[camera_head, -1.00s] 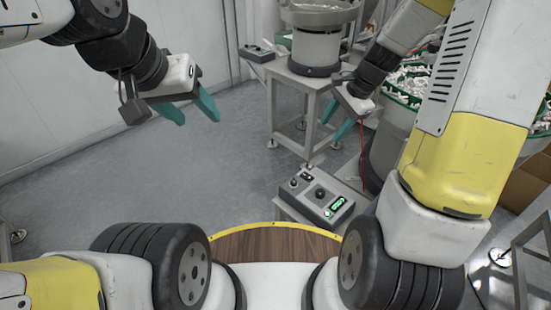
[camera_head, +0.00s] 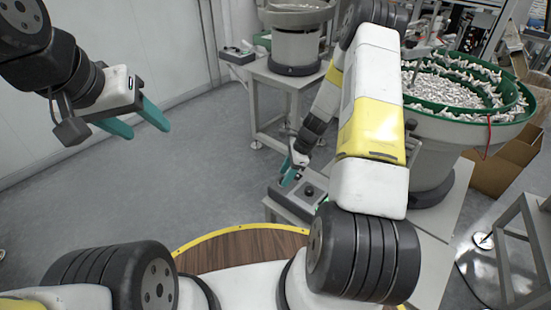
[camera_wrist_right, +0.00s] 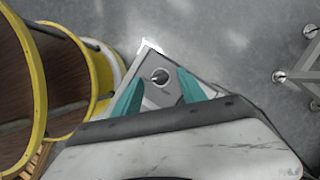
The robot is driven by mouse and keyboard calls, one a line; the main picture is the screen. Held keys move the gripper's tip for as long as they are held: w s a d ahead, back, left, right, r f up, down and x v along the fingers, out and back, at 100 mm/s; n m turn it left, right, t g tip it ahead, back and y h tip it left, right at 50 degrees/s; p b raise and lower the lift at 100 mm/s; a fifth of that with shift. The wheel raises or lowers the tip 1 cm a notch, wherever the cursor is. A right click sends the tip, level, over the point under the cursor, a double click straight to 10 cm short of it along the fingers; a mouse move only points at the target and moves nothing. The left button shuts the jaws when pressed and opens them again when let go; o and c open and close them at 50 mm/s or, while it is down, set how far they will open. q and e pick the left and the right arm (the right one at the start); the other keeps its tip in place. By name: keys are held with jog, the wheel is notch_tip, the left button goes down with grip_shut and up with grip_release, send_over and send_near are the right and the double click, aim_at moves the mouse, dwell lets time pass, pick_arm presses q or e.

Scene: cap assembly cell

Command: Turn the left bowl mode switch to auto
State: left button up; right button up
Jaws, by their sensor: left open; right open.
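The grey control box (camera_head: 290,205) stands low on a stand in front of the round wooden base edge. One dark knob (camera_head: 309,190) shows on its top; the rest of the panel is partly hidden by my right arm. My right gripper (camera_head: 289,177) is open with its teal fingers pointing down over the box's left end. In the right wrist view a round switch (camera_wrist_right: 160,76) on the panel lies between the open fingertips (camera_wrist_right: 160,82); I cannot tell whether they touch it or what its setting is. My left gripper (camera_head: 142,124) is open and empty, high over the floor.
A second small control box (camera_head: 236,56) sits beside the grey feeder bowl (camera_head: 296,40) on a metal table. A green-rimmed bowl (camera_head: 455,125) full of white parts stands at the right, close to my right arm. Open floor (camera_head: 140,195) lies at the left.

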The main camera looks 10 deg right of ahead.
jog(key=shift+x, duration=0.8)
grip_shut()
